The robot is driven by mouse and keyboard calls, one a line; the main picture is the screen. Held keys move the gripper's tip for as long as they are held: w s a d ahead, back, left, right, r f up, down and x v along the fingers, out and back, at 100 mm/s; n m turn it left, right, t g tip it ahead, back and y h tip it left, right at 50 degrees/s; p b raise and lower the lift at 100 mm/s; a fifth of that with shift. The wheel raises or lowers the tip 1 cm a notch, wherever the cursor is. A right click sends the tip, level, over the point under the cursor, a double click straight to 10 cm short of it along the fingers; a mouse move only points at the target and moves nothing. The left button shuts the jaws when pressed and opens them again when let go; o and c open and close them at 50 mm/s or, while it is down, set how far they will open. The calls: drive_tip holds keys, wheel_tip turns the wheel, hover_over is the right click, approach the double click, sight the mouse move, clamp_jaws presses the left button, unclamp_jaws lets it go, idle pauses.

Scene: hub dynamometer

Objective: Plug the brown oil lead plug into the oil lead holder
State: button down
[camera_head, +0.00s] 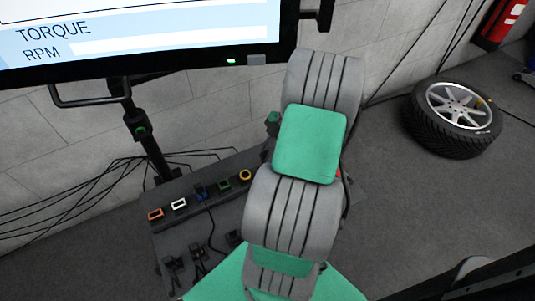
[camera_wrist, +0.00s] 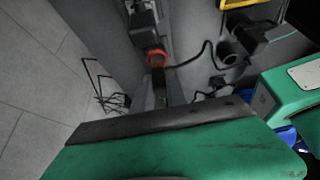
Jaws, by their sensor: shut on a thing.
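No label tells me which is the oil lead holder. My gripper (camera_wrist: 165,112) shows in the wrist view as a green body with a dark edge. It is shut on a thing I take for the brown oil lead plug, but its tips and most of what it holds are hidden.
Dark plugs with leads (camera_head: 172,263) stand along the bench's near side. The monitor (camera_head: 150,45) stands behind. My arm covers the bench's right end. A wheel (camera_head: 455,115) lies right.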

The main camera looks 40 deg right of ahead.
drive_tip(key=shift+r+p, duration=0.9)
drive_tip(key=shift+r, duration=0.5)
drive_tip(key=shift+s, duration=0.15)
drive_tip(key=s+a+b, duration=0.2)
drive_tip(key=s+b, duration=0.1)
drive_tip(key=s, duration=0.4)
drive_tip(key=shift+s+a, duration=0.1)
drive_tip(key=w+a, duration=0.2)
drive_tip(key=a, duration=0.5)
idle(0.7)
drive_tip(key=shift+a, duration=0.1)
drive_tip(key=s+a+b, duration=0.1)
drive_tip(key=s+a, duration=0.1)
drive_tip(key=s, duration=0.5)
drive_tip(key=shift+s, duration=0.15)
idle(0.5)
drive_tip(key=shift+a+f+b, duration=0.1)
drive_tip(key=shift+f+b, duration=1.75)
drive_tip(key=shift+f, duration=0.1)
